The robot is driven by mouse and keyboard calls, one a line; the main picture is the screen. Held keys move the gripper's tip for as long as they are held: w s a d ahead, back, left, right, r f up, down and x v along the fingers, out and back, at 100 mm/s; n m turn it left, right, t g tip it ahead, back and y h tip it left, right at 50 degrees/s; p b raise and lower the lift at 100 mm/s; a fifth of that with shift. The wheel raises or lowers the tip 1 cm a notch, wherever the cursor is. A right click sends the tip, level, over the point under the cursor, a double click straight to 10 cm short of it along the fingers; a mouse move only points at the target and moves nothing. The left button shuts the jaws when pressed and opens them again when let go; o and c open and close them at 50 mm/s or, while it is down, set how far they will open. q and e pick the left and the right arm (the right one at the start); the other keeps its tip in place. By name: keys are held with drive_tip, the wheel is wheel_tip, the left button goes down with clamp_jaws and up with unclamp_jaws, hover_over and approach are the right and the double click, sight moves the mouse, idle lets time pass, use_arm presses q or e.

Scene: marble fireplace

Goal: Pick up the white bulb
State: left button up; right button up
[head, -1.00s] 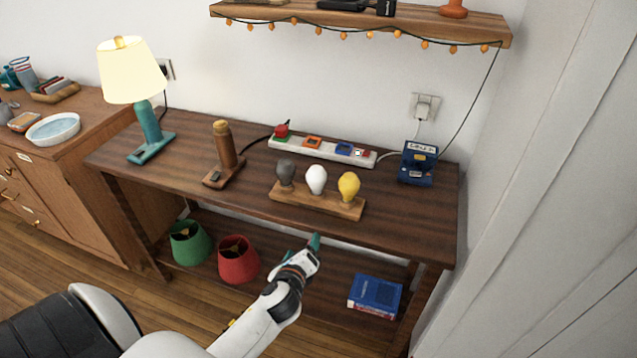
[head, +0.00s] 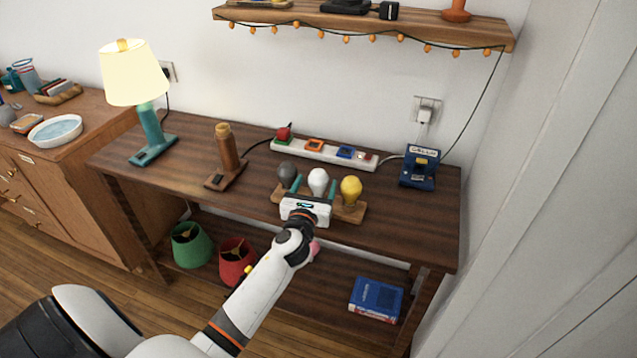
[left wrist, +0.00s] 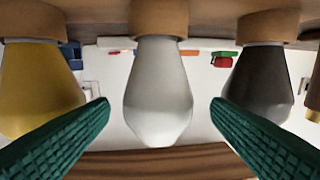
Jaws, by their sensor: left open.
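The white bulb (head: 318,180) stands upright in the middle of a wooden holder (head: 349,214) on the dark table, between a grey bulb (head: 287,172) and a yellow bulb (head: 351,188). My left gripper (head: 314,187) is at the holder's front, open, its green fingers on either side of the white bulb. In the left wrist view, which appears upside down, the white bulb (left wrist: 158,95) sits centred between the two open fingertips (left wrist: 160,106), with a gap on each side. The yellow bulb (left wrist: 40,90) and grey bulb (left wrist: 262,85) flank it. My right gripper is not in view.
Behind the holder lies a white power strip (head: 327,153). A blue box (head: 419,168) stands to the right, a wooden lamp base (head: 226,160) and lit teal lamp (head: 147,130) to the left. Lampshades (head: 190,245) and a blue book (head: 376,299) lie on the lower shelf.

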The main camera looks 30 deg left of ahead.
use_arm(q)
drive_tip(key=x, duration=0.5)
drive_tip(key=shift+d+f, duration=0.1)
drive_tip(key=shift+d, duration=0.05)
drive_tip(key=shift+s, duration=0.1)
